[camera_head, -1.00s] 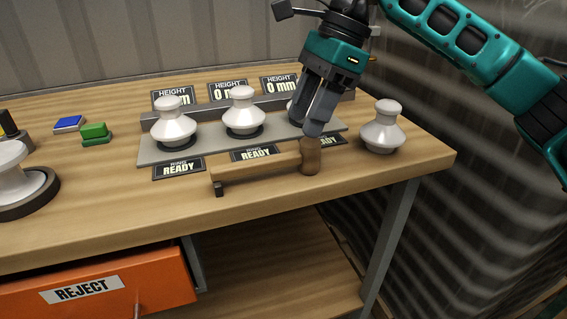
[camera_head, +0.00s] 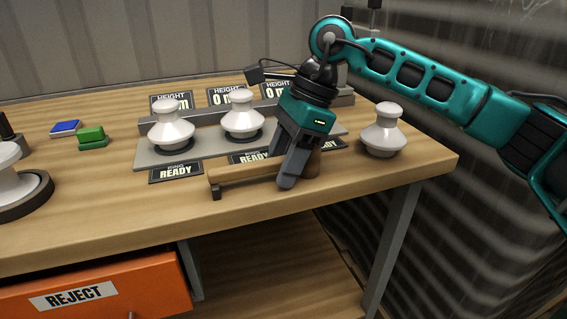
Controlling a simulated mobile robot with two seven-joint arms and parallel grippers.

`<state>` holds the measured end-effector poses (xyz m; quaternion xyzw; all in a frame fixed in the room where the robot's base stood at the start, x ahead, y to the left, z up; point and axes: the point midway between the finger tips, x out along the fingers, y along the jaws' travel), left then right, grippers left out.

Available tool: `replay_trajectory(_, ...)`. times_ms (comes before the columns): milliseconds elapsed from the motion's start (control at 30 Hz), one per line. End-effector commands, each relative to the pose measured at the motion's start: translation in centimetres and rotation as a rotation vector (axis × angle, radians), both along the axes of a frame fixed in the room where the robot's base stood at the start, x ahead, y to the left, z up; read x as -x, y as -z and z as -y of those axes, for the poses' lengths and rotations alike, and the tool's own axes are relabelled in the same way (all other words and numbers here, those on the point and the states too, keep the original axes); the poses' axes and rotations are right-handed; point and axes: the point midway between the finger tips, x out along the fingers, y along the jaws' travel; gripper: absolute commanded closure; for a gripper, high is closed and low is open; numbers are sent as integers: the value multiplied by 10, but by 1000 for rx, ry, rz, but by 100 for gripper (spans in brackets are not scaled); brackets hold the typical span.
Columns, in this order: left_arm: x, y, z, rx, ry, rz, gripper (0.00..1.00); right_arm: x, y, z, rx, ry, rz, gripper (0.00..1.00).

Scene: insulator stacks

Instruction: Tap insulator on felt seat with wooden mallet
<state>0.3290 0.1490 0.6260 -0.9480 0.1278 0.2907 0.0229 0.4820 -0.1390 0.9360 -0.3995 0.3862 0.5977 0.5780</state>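Two white insulators, the left one (camera_head: 171,130) and the middle one (camera_head: 242,117), stand upright on dark seats on a grey plate (camera_head: 150,155). Another insulator (camera_head: 383,135) stands on the bare table at the right. The plate's right end is mostly hidden behind my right gripper. The wooden mallet lies in front of the plate, its handle (camera_head: 245,171) pointing left and its head (camera_head: 314,163) partly covered. My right gripper (camera_head: 283,170) is down at the handle beside the head, one finger in front of it. Whether the fingers are closed on it is unclear. My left gripper is not in view.
HEIGHT signs (camera_head: 226,97) stand behind the plate, READY signs (camera_head: 176,172) lie before it. A green block (camera_head: 91,134) and a blue block (camera_head: 66,128) sit at left. A dark ring base (camera_head: 28,200) holds a white piece. An orange REJECT drawer (camera_head: 120,290) is below.

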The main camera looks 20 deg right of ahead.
Motion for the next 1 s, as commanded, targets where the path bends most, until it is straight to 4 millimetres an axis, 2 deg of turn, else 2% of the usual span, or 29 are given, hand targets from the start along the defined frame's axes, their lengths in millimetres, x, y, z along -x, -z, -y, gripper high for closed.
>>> replay_trajectory(67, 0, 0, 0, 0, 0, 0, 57, 0, 0, 0, 0, 0, 0, 58)
replay_trajectory(500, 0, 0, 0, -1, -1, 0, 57, 0, 0, 0, 0, 0, 0, 100)
replay_trajectory(833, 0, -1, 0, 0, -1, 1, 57, 0, -2, 0, -1, -1, 1, 100)
replay_trajectory(1000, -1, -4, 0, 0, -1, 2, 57, 0, -12, 0, -1, 0, 2, 100)
